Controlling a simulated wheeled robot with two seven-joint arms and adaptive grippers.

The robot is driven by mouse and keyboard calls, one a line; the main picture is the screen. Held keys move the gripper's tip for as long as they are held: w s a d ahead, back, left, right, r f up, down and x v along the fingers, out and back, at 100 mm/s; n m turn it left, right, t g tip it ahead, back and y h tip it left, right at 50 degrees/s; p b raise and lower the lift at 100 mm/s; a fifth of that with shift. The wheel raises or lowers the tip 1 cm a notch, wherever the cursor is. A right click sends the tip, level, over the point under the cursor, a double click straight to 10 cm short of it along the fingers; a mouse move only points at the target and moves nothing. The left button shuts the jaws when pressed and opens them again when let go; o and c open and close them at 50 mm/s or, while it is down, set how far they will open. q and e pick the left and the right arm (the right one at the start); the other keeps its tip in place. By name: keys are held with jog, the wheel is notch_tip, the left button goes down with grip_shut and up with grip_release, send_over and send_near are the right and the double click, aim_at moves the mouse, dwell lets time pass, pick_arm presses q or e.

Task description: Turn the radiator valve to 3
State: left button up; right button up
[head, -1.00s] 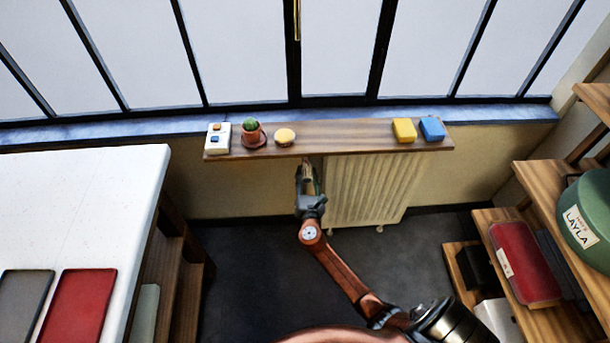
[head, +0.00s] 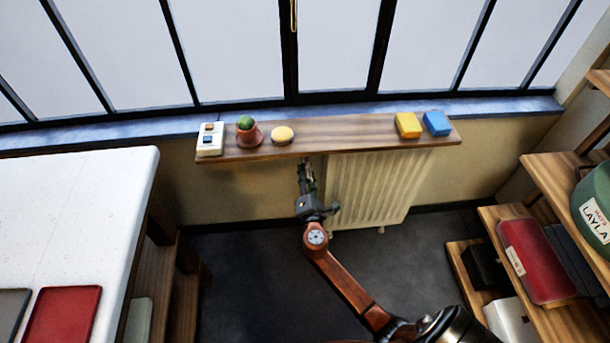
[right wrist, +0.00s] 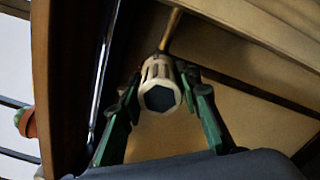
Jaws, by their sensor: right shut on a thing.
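The radiator (head: 372,190) is a cream ribbed panel under the wooden shelf in the head view. Its valve (right wrist: 160,84) shows in the right wrist view as a white ribbed knob with a dark hexagonal end, on a brass pipe. My right gripper (head: 306,172) is at the radiator's upper left end, below the shelf; in the right wrist view its green fingers (right wrist: 160,92) are shut on the knob from both sides. No number can be read on the knob. In the head view the gripper hides the valve. My left gripper is not in view.
The wooden shelf (head: 340,136) overhangs the radiator and bears a switch block (head: 210,139), a potted cactus (head: 247,131), a yellow round thing (head: 282,135), a yellow block (head: 407,125) and a blue block (head: 437,123). A white table (head: 75,210) stands left.

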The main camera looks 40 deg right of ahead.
jog(key=shift+f, duration=0.1)
dwell(0.4)
jog(key=o, duration=1.2)
jog(key=shift+c, duration=0.2)
jog(key=v, duration=1.2)
jog(key=shift+d, duration=0.1)
